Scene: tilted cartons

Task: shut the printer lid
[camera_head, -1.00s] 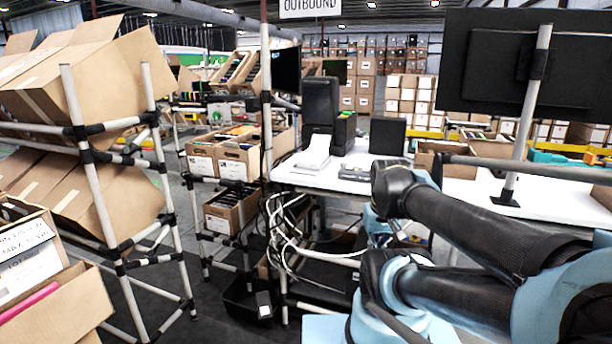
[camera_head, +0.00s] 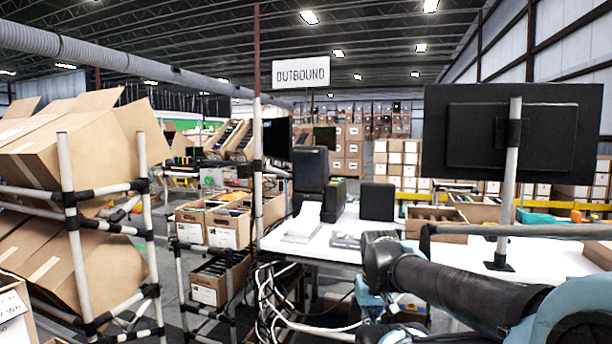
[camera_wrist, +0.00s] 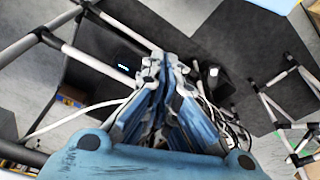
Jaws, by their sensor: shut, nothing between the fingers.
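A tall black upright device (camera_head: 310,172) stands at the back left of the white table, with a white device or paper stack (camera_head: 303,224) in front of it. One of these may be the printer; I cannot tell which, or how its lid stands. My gripper (camera_wrist: 165,65) is shut and empty in the wrist view, pointing down over the floor and the metal frame. No printer is recognisable in that view. In the head view my arm is at the lower right, beside the white table (camera_head: 335,252), and the fingertips are not clearly seen.
A black monitor (camera_head: 512,135) on a pole stands at the right. A small black box (camera_head: 377,201) is on the table. Tilted cartons (camera_head: 85,150) fill a pipe rack at the left. Cables (camera_head: 270,300) hang below the table. Open boxes (camera_head: 228,228) stand left of it.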

